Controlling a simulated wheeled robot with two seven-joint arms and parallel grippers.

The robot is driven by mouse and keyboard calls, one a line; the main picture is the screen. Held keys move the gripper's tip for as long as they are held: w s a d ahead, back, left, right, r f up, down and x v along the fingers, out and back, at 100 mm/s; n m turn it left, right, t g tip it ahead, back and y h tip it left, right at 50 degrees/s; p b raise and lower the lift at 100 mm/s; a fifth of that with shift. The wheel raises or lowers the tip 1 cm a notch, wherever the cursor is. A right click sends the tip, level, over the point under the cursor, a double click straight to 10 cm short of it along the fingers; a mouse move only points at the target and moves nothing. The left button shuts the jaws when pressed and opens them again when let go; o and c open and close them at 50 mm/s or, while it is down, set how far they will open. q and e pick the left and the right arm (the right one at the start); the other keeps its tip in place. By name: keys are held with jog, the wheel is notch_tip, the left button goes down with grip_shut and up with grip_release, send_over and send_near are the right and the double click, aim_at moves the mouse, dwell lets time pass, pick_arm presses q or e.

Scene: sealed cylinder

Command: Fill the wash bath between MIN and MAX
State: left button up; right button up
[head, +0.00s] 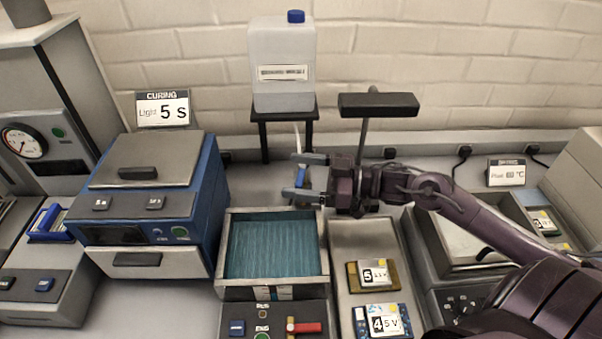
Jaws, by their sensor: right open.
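The wash bath (322,245) is a grey open-topped tank at the middle front, holding blue-green liquid (270,245). A small label (272,293) is on its front; I cannot read MIN or MAX marks. Behind it, a translucent jug (282,50) with a blue cap stands on a dark stand (287,115), and a pale tube (298,140) runs down from it. My right gripper (297,175) is open above the bath's back edge, below the jug. A small blue part shows between its fingers; I cannot tell whether they touch it. My left gripper is out of view.
A blue curing box (150,205) stands left of the bath. A tray (350,240) with two labelled boards lies to its right. A control panel (272,322) with a red lever is in front. A dark bar on a post (378,105) stands behind my right arm.

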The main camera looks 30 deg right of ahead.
jog(key=c, duration=1)
jog(key=shift+d+f+n+g+y+b, duration=0.2)
jog(key=shift+n+g+y+b, duration=0.4)
jog(key=shift+n+g+b, duration=0.25)
jog(key=shift+o, duration=0.2)
jog(key=shift+s+r+n+g+y+b, duration=0.15)
jog(key=shift+n+g+y+b, duration=0.25)
jog(key=shift+g, duration=0.35)
jog(key=shift+c, duration=0.2)
jog(key=o, duration=1)
jog(key=shift+d, duration=0.15)
